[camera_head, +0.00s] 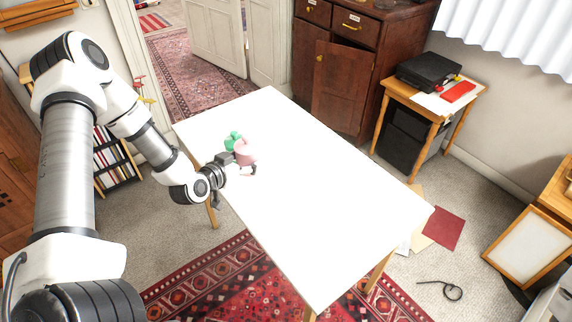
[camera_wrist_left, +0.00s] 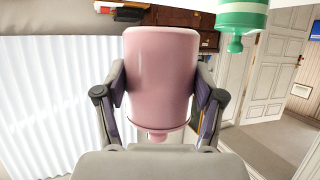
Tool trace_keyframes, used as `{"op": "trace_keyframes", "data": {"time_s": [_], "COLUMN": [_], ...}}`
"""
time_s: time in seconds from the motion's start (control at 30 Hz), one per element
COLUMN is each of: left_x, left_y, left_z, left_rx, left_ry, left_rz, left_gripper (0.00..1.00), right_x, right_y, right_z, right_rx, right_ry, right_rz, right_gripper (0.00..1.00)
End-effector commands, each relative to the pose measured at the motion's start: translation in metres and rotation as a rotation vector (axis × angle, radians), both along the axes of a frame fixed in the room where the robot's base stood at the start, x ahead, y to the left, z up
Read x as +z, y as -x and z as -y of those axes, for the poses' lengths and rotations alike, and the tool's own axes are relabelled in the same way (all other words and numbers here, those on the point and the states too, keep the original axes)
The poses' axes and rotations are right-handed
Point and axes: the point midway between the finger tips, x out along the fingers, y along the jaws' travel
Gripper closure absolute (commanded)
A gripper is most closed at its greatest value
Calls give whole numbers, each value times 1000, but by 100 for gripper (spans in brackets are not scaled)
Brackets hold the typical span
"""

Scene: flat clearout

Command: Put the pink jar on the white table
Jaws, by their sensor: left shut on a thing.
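The pink jar (camera_head: 246,155) is between the fingers of my left gripper (camera_head: 244,164), at the far left part of the white table (camera_head: 300,190). In the left wrist view the pink jar (camera_wrist_left: 161,78) fills the middle, with a finger pressed on each side. The left gripper (camera_wrist_left: 160,105) is shut on it. I cannot tell whether the jar's base touches the table top. My right gripper is in neither view.
A green object (camera_head: 232,140) stands just behind the jar; it also shows in the left wrist view (camera_wrist_left: 242,14). The rest of the white table is bare. A dark wooden cabinet (camera_head: 343,85) and a small side table (camera_head: 425,103) stand beyond it.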

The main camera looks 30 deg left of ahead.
Motion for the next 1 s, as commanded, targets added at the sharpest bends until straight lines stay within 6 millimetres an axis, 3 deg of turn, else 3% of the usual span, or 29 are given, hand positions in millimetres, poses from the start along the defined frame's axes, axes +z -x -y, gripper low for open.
{"op": "trace_keyframes", "data": {"time_s": [0.03,0.2,0.47,0.63,0.83,1.0], "left_x": [-11,-42,-70,-79,-86,-85], "left_y": [9,42,74,66,43,21], "left_z": [-18,-60,-86,-73,-39,-9], "left_rx": [13,13,14,6,2,3], "left_ry": [7,6,3,1,-3,-4], "left_rz": [3,2,2,2,-1,-2], "left_gripper": [75,75,75,75,75,75], "right_x": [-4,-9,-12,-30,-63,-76], "right_y": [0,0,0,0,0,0], "right_z": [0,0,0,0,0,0], "right_rx": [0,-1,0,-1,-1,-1], "right_ry": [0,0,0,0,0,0], "right_rz": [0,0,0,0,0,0], "right_gripper": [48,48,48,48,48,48]}}
